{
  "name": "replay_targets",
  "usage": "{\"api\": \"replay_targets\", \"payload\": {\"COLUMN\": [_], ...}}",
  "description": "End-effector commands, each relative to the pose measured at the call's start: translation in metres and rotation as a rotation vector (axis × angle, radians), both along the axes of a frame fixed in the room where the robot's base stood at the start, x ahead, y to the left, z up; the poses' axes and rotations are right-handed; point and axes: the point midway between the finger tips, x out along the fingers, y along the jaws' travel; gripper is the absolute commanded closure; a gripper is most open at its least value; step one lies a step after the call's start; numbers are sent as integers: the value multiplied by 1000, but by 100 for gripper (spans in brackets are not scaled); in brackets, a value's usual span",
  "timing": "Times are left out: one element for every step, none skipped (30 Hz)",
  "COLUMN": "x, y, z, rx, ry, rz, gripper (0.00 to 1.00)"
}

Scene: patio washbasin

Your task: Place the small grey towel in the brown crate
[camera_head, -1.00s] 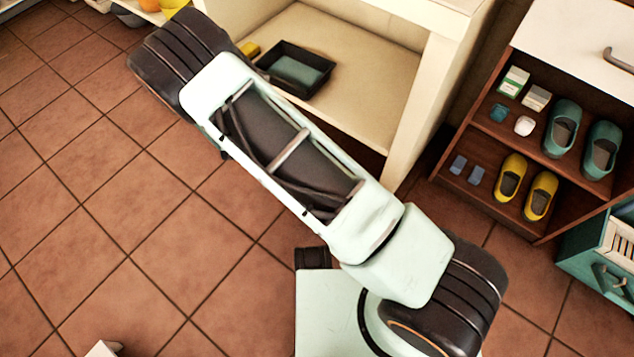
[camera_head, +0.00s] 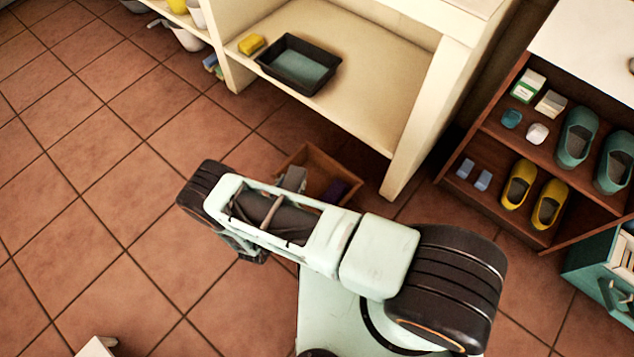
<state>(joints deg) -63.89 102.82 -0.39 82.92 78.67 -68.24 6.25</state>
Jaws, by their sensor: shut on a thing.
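The brown crate (camera_head: 318,160) stands on the tiled floor in front of the cream shelf unit, partly hidden by my arm. A small grey shape (camera_head: 293,179) shows at its left part, at the edge of my arm; it looks like the small grey towel, but its contact with the jaws is hidden. A dark purple thing (camera_head: 336,190) lies in the crate's right part. My gripper is mostly hidden under my arm; dark parts at the arm's far end (camera_head: 250,254) show below it. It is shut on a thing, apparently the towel.
A black tray (camera_head: 297,66) and a yellow sponge (camera_head: 251,44) are on the low cream shelf. Its post (camera_head: 412,145) stands right of the crate. A brown shoe rack (camera_head: 500,215) and a teal crate (camera_head: 597,268) are at right.

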Motion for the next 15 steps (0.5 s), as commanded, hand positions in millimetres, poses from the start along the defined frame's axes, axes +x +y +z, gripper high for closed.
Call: {"api": "replay_targets", "payload": {"x": [10,15,23,28,34,41,47,53,59,62,65,70,73,76,79], "y": [-9,-14,-21,-26,-31,-38,-42,-47,-53,-56,-59,-63,-65,-67,-70], "z": [-8,-11,-16,-20,-23,-27,-31,-34,-41,-49,-55,-62,-66,-70,-75], "rx": [-3,-3,-3,-3,-4,-4,-3,-2,-2,-3,-2,-3,-2,-1,-2], "ry": [-1,-2,-1,-1,-1,0,-1,0,0,1,1,0,0,0,1], "rz": [-2,-2,-2,-2,-2,-1,-1,-1,0,0,0,1,1,0,1], "gripper": [88,88,88,88,88,88,88,88,88,88,88,88,88,88,88]}}
